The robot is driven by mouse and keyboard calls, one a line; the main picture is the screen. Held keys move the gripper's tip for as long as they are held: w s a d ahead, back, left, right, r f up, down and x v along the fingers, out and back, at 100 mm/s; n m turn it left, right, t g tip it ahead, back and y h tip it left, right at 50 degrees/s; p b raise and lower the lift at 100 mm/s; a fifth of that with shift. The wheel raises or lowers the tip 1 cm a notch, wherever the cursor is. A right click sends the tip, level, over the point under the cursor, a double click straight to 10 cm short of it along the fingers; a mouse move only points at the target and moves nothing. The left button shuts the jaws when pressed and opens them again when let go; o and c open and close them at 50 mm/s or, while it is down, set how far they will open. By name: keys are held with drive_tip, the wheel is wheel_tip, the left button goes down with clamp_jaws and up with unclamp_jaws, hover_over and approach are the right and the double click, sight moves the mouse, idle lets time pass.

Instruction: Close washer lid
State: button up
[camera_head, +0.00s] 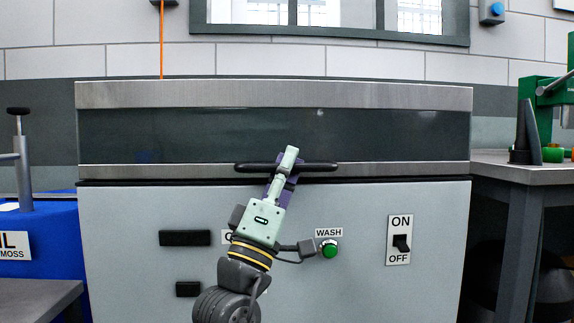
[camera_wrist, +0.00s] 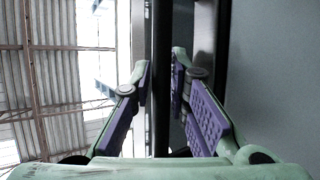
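The washer lid (camera_head: 200,136) is a wide panel with a dark window in a brushed steel frame. It sits upright along the top of the grey washer body (camera_head: 130,220), above a dark seam. A black horizontal bar handle (camera_head: 318,167) runs along its lower edge. My gripper (camera_head: 284,168), pale green with purple pads, is at the middle of the handle. In the wrist view, the fingers of my gripper (camera_wrist: 162,70) stand apart on either side of the dark handle bar (camera_wrist: 162,100). Firm contact with the bar is not clear.
The washer front carries a green WASH button (camera_head: 330,248) and an ON/OFF switch (camera_head: 401,243). A blue unit (camera_head: 40,235) stands at the left. A workbench (camera_head: 510,170) with green equipment stands at the right. An orange cord (camera_head: 161,45) hangs behind the lid.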

drive_tip(key=shift+o, duration=0.2)
drive_tip(key=s+a+f, duration=0.3)
drive_tip(key=s+a, duration=0.6)
drive_tip(key=s, duration=0.3)
drive_tip(key=shift+f, duration=0.4)
drive_tip(key=shift+s+a, duration=0.1)
